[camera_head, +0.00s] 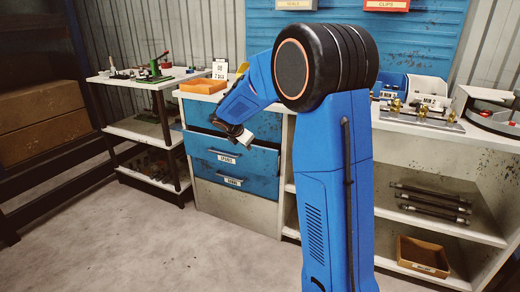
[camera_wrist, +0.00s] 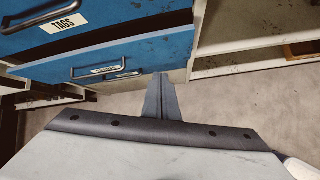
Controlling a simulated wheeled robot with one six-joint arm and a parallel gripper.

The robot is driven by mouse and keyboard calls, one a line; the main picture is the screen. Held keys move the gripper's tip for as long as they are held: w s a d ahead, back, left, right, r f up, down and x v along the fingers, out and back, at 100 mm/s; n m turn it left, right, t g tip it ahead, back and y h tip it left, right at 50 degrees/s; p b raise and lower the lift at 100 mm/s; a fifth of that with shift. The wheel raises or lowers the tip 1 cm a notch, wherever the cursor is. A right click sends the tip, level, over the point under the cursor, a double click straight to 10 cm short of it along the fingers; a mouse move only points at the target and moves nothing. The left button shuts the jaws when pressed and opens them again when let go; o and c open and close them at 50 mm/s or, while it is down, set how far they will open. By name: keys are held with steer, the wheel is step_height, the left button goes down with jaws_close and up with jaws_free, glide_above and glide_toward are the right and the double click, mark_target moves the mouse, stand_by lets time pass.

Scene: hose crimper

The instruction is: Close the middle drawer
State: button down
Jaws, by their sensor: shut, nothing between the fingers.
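The blue middle drawer (camera_head: 255,163) is in the white-framed cabinet, below the top drawer (camera_head: 204,115). In the wrist view the middle drawer (camera_wrist: 135,57) has a metal handle (camera_wrist: 100,70), and a dark gap runs between it and the top drawer (camera_wrist: 30,40) labelled TAGS. Its front seems to stand out from the top one; how far I cannot tell. My gripper (camera_head: 243,141) is in front of the drawers. In the wrist view my gripper's fingers (camera_wrist: 161,80) are shut and empty, near the middle drawer's right end; whether they touch it I cannot tell.
A bottom drawer handle (camera_head: 233,181) sits lower on the cabinet. An orange tray (camera_head: 203,86) stands on the cabinet top. Open shelves with dark hoses (camera_head: 432,204) and a brown bin (camera_head: 423,257) are at right. A shelf rack (camera_head: 150,135) stands at left. The floor (camera_head: 140,235) in front is clear.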

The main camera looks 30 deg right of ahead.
steer(key=w+d+f+n, duration=0.1)
steer(key=d+f, duration=0.1)
steer(key=d, duration=0.1)
steer(key=w+d+f+n, duration=0.1)
steer(key=w+d+f, duration=0.1)
steer(key=d, duration=0.1)
steer(key=w+d+f+n+h, duration=0.1)
steer(key=d+f, duration=0.1)
steer(key=d, duration=0.1)
steer(key=shift+w+f+n, duration=0.2)
steer(key=shift+w+n, duration=0.1)
steer(key=shift+w, duration=0.05)
steer(key=shift+w+d, duration=0.35)
steer(key=shift+d, duration=0.05)
steer(key=w+d, duration=0.1)
steer(key=d, duration=0.1)
steer(key=w+d, duration=0.1)
steer(key=d, duration=0.1)
steer(key=shift+w, duration=0.4)
steer(key=shift+r, duration=0.1)
